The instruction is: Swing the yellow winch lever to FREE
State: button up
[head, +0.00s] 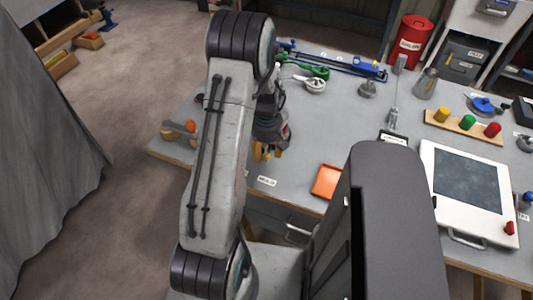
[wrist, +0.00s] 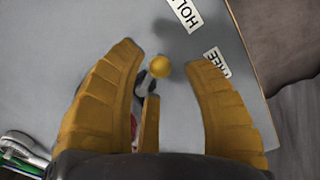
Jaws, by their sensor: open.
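In the wrist view, the round yellow knob (wrist: 159,66) of the winch lever shows between the spread fingers of my gripper (wrist: 165,56). A gap is visible on both sides of it. A narrow yellow piece (wrist: 150,122) shows below the knob; I cannot tell whether it is lever or finger. The FREE label (wrist: 217,61) lies by the right fingertip, partly covered. The HOLD label (wrist: 185,13) is at the top, cut by the frame. In the head view, my gripper (head: 266,152) points down over the near bench edge; the lever is not clear there.
An orange tray (head: 327,181) lies right of my gripper on the grey bench. A white panel with a dark screen (head: 468,182), a board of coloured knobs (head: 466,124) and a red canister (head: 410,42) stand farther right.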

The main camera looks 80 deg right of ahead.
jog(key=shift+f, duration=1.15)
grip_shut()
